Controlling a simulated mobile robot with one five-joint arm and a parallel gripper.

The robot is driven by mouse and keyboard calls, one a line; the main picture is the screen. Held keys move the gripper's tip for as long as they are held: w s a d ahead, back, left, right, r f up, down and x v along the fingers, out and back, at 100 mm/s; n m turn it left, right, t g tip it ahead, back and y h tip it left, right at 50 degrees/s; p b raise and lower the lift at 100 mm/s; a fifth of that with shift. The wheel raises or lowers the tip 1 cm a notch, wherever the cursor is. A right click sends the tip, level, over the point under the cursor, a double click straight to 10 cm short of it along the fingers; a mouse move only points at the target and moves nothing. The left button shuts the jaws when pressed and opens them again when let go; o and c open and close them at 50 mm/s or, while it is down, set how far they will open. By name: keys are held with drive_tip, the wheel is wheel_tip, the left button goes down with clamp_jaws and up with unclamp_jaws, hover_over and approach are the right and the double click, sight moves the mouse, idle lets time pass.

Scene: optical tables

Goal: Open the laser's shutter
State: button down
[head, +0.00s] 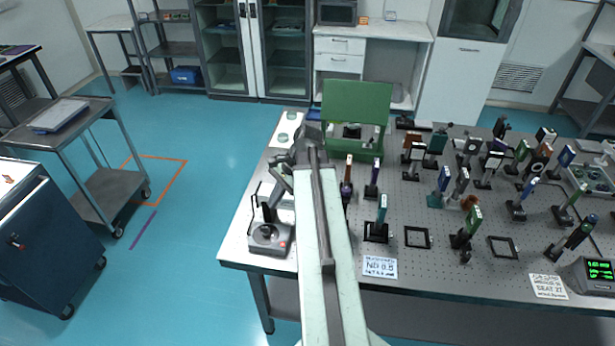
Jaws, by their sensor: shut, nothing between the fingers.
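My arm reaches up from the bottom middle, over the left part of the perforated optical table (410,285). My gripper (283,162) is small and dark at the arm's far end; it looks shut and empty. A green box with a raised panel (357,100) stands just right of the arm's end, with a dark object inside it. I cannot tell for certain which thing is the laser, and no shutter can be made out. My arm hides part of the table beneath it.
A grey device with a red button (268,239) stands at the table's front left. Several posts with optics crowd the table's middle and right. A green-lit display (598,269) sits at the right edge. A trolley (105,185) and blue cabinet (45,240) stand left; the floor between is clear.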

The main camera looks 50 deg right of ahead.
drive_tip(key=s+d+r+m+t+p, duration=0.1)
drive_tip(key=s+d+r+m+t, duration=0.1)
drive_tip(key=s+d+m, duration=0.3)
drive_tip(key=s+d+r+m+t+p, duration=0.1)
drive_tip(key=s+d+r+m+t, duration=0.1)
drive_tip(key=s+d+r+m, duration=0.3)
drive_tip(key=s+d+m, duration=0.1)
drive_tip(key=s+d, duration=0.2)
drive_tip(key=d, duration=0.3)
drive_tip(key=shift+d, duration=0.3)
drive_tip(key=shift+s, duration=0.1)
drive_tip(key=w+a+f+b, duration=0.1)
drive_tip(key=w, duration=0.1)
drive_tip(key=w+a+f+b, duration=0.2)
drive_tip(key=w, duration=0.1)
drive_tip(key=w+a+f+b, duration=0.2)
drive_tip(key=w, duration=0.1)
drive_tip(key=shift+f, duration=0.2)
drive_tip(key=shift+w+a+r, duration=0.15)
drive_tip(key=shift+w+a, duration=0.15)
drive_tip(key=shift+w, duration=0.15)
drive_tip(key=shift+r, duration=0.1)
drive_tip(key=shift+w+r+p, duration=0.15)
drive_tip(key=shift+p, duration=0.5)
